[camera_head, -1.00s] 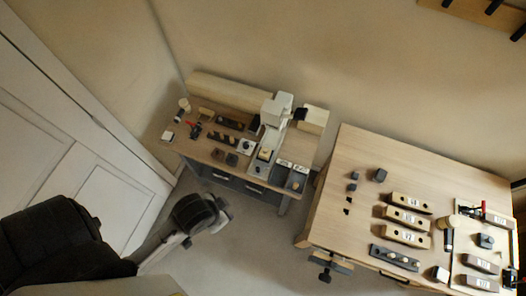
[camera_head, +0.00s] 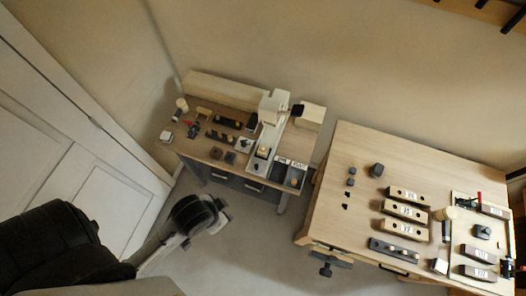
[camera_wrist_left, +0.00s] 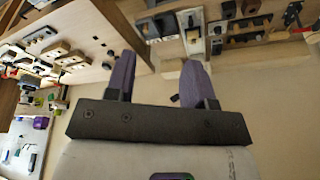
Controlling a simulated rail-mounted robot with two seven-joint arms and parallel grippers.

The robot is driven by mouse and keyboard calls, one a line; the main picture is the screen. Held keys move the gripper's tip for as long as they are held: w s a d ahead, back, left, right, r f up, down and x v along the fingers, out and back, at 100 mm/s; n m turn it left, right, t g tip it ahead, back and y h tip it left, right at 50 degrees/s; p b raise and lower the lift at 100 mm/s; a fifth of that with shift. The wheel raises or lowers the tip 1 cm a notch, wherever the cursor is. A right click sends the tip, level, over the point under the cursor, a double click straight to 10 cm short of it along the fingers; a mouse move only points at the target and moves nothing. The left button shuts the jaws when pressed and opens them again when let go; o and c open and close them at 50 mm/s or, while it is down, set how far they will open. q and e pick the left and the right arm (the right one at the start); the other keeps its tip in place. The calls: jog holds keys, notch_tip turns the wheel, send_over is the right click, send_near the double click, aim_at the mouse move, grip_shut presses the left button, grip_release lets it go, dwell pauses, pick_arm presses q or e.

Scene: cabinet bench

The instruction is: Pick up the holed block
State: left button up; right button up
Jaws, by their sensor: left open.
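I cannot tell which one the task means. In the left wrist view, a light block with holes (camera_wrist_left: 70,58) lies on a bench top at the left. My left gripper shows there with two purple fingers (camera_wrist_left: 158,80) spread apart and nothing between them. In the head view my left arm hangs over the floor, left of the right bench and clear of the blocks. My right gripper is not seen.
The right bench (camera_head: 345,150) also holds small dark pieces, a dark strip (camera_head: 396,252), a mallet (camera_head: 445,222) and darker labelled blocks. A smaller left bench (camera_head: 200,152) carries a white press-like machine (camera_head: 268,120) and small parts. Open floor lies between the benches.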

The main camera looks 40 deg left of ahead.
pick_arm(q)
jog(key=o, duration=0.6)
